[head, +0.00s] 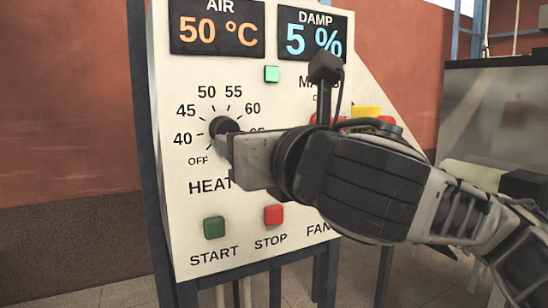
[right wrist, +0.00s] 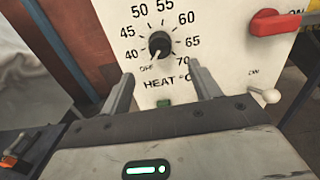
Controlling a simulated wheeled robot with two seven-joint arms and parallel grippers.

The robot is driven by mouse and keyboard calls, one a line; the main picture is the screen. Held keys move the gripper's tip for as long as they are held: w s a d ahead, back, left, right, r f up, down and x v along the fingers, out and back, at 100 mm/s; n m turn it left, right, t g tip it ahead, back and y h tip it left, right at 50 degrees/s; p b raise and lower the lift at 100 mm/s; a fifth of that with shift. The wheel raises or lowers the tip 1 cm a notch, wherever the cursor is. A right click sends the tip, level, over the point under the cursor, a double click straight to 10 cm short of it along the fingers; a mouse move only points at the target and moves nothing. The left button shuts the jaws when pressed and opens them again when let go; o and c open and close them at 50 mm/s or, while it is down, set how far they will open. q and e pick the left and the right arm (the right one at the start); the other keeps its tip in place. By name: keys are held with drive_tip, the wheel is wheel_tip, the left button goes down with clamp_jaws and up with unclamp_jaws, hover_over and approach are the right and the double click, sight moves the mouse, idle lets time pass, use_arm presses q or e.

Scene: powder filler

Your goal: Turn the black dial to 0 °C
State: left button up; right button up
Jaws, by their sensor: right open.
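The black dial (head: 224,126) is on the white panel (head: 172,235) above the word HEAT. In the right wrist view, the dial (right wrist: 159,45) has a white pointer line toward the lower left, near OFF. Its scale shows OFF and 40 to 70, with no 0 mark visible. My right gripper (head: 224,146) is in front of the dial and hides part of the scale in the head view. In the right wrist view its fingers (right wrist: 164,84) are open and empty, with the dial beyond the gap between them. Contact cannot be told. My left gripper is out of view.
The AIR display (head: 217,28) reads 50 °C and the DAMP display (head: 312,36) reads 5 %. A green START button (head: 214,228) and red STOP button (head: 274,215) sit below. A red switch (right wrist: 275,22) and white toggle (right wrist: 264,96) are to the right.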

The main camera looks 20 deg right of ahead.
use_arm(q)
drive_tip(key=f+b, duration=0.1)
drive_tip(key=b, duration=0.1)
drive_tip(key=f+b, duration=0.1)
drive_tip(key=b, duration=0.1)
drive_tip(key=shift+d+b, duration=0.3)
drive_tip(key=shift+b, duration=0.05)
use_arm(e)
drive_tip(key=s, duration=0.5)
drive_tip(key=shift+s, duration=0.15)
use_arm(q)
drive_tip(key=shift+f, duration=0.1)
